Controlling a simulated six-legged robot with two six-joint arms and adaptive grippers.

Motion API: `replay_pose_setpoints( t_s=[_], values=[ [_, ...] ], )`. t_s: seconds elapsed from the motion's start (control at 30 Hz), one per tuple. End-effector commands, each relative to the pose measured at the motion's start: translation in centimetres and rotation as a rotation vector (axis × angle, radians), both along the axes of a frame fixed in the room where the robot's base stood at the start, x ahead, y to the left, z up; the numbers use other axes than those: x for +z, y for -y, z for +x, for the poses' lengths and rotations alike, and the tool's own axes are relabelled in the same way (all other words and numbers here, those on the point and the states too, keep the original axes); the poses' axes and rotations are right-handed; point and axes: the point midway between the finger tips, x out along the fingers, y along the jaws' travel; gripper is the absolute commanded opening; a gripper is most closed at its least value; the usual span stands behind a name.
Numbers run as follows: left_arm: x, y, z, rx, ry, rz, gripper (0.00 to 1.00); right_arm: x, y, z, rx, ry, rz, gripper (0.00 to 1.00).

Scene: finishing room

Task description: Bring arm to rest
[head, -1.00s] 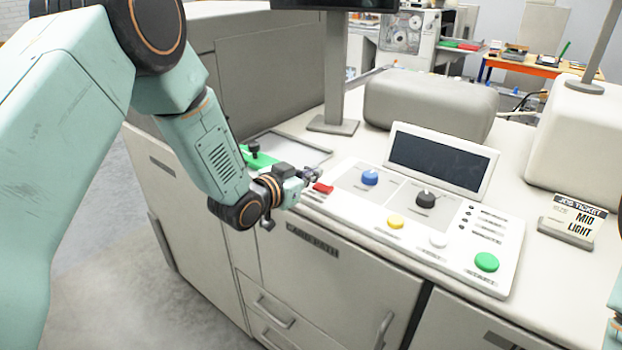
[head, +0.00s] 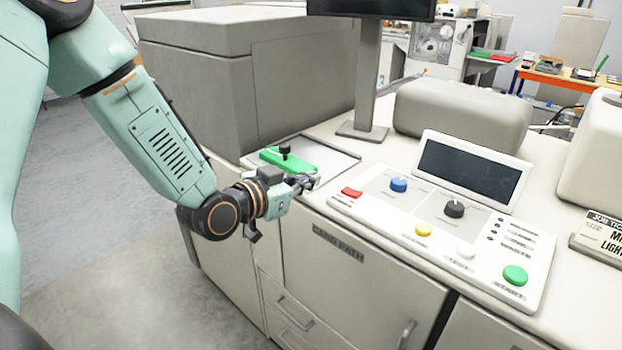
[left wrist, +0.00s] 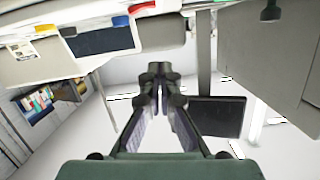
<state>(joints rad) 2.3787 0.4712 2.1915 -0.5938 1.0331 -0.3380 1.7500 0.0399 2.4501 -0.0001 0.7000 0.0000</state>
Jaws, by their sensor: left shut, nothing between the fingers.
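My left gripper (head: 312,182) is shut and empty in the head view. It is at the front edge of the machine top, left of the control panel (head: 440,222) and just in front of a green block with a black knob (head: 290,160). The left wrist view shows its two fingers (left wrist: 160,75) together with nothing between them. The panel carries a red button (head: 352,192), a blue knob (head: 399,184), a black knob (head: 454,208), and yellow, white and green buttons. My right gripper is not in view.
A dark screen (head: 470,170) stands behind the panel. A monitor post (head: 368,85) rises behind the grey tray (head: 330,160). A job ticket stand (head: 600,238) is at the right. Grey floor (head: 130,270) is clear left of the machine.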

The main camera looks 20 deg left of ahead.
Motion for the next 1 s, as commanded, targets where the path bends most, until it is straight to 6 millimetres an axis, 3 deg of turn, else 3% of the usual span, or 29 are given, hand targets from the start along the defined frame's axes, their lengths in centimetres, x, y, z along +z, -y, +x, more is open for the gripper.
replay_pose_setpoints(
  t_s=[0.47,0.57,0.67,0.8,1.0],
  values=[
    [-0.7,-0.3,-0.2,0.027,-0.05,-0.044,0.0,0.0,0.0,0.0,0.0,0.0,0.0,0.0],
    [-4.6,-0.6,-2.1,0.115,-0.22,-0.122,0.0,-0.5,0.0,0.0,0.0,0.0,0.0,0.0],
    [-11.0,-0.3,-4.9,0.179,-0.386,-0.152,0.0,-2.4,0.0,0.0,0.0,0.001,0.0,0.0],
    [-19.3,0.1,-9.6,0.255,-0.593,-0.16,0.0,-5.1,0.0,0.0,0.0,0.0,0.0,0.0],
    [-29.8,0.4,-17.6,0.352,-0.862,-0.129,0.0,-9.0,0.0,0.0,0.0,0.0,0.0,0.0]
  ],
)
